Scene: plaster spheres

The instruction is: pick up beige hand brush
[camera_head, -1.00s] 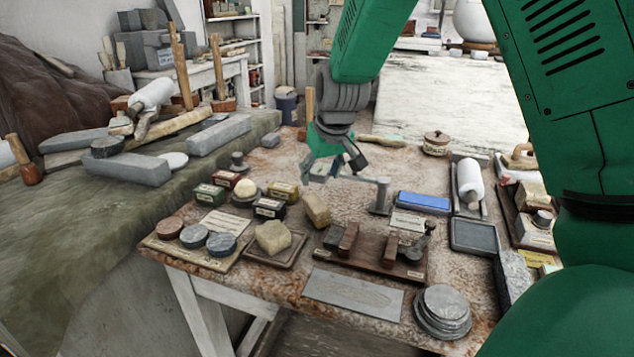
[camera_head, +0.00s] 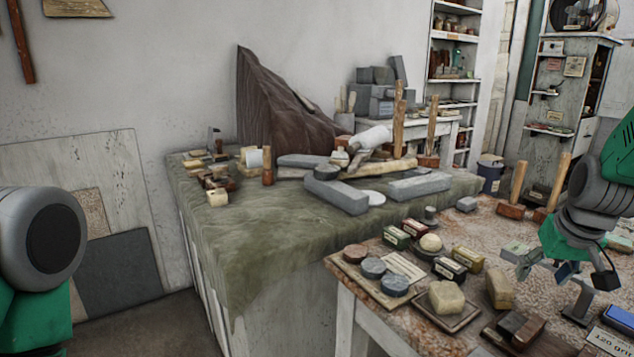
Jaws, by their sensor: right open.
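I cannot make out a beige hand brush with certainty. Several small beige and brown pieces (camera_head: 215,178) sit at the far left end of the cloth-covered bench, too small to identify. My right gripper (camera_head: 565,272) is at the right edge, open and empty, over the stone-topped table (camera_head: 480,212). It is far to the right of those pieces. Of my left arm only a grey and green link shows at the left edge; its gripper is out of view.
The green cloth bench (camera_head: 265,235) carries grey stone blocks (camera_head: 335,193), a wooden mallet (camera_head: 267,168) and a draped brown mound (camera_head: 285,110). Stone and wooden pieces crowd the table's near part. Panels (camera_head: 85,220) lean on the wall at left. The bench's front left cloth is bare.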

